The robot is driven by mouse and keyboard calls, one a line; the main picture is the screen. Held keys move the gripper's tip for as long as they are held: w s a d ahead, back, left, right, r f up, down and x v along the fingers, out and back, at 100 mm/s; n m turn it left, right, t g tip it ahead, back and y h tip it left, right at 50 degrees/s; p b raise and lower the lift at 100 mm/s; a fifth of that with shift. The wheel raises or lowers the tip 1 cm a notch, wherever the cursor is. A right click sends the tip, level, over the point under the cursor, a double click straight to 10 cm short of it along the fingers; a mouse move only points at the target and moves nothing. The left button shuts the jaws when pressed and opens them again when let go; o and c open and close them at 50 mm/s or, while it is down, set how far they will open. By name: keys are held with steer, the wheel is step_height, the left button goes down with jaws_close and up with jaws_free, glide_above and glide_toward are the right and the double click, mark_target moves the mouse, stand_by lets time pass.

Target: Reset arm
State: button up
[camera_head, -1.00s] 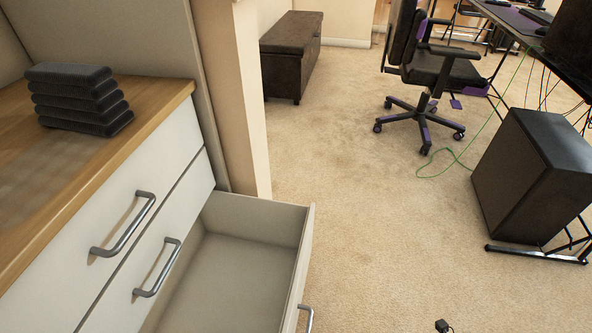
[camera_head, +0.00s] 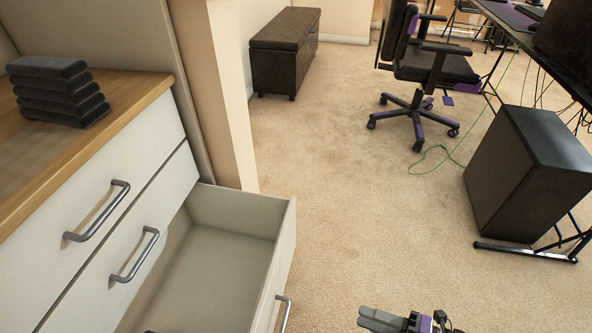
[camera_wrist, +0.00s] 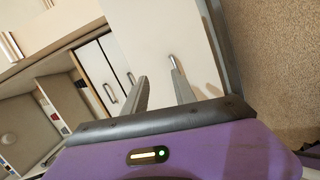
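My gripper (camera_head: 368,316) shows at the bottom edge of the head view, right of the open drawer and above the carpet. In the wrist view, the two grey fingers of my gripper (camera_wrist: 158,82) stand apart with nothing between them. Part of my arm is cut off by the lower edge of the head view.
The lowest visible drawer (camera_head: 228,245) is pulled out, its front (camera_head: 276,272) near my gripper. A stack of dark pads (camera_head: 58,92) lies on the wooden counter (camera_head: 130,98). A black cabinet (camera_head: 530,170) and office chair (camera_head: 425,75) stand right. Carpet between is free.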

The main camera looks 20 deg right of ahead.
steer(key=s+a+r+m+t+h, duration=0.1)
steer(key=s+a+r+m+h, duration=0.5)
steer(key=r+m, duration=0.5)
steer(key=s+a+r+m+t+h, duration=0.1)
steer(key=s+r+m+h, duration=0.4)
steer(key=s+r+m, duration=0.6)
steer(key=w+r+m+p, duration=0.1)
steer(key=w+r+p, duration=0.1)
steer(key=r+p, duration=1.2)
steer(key=w+r+m+p, duration=0.1)
steer(key=r+p, duration=1.4)
steer(key=p, duration=0.2)
steer(key=shift+w+r, duration=0.15)
steer(key=shift+w, duration=0.25)
steer(key=shift+s, duration=0.1)
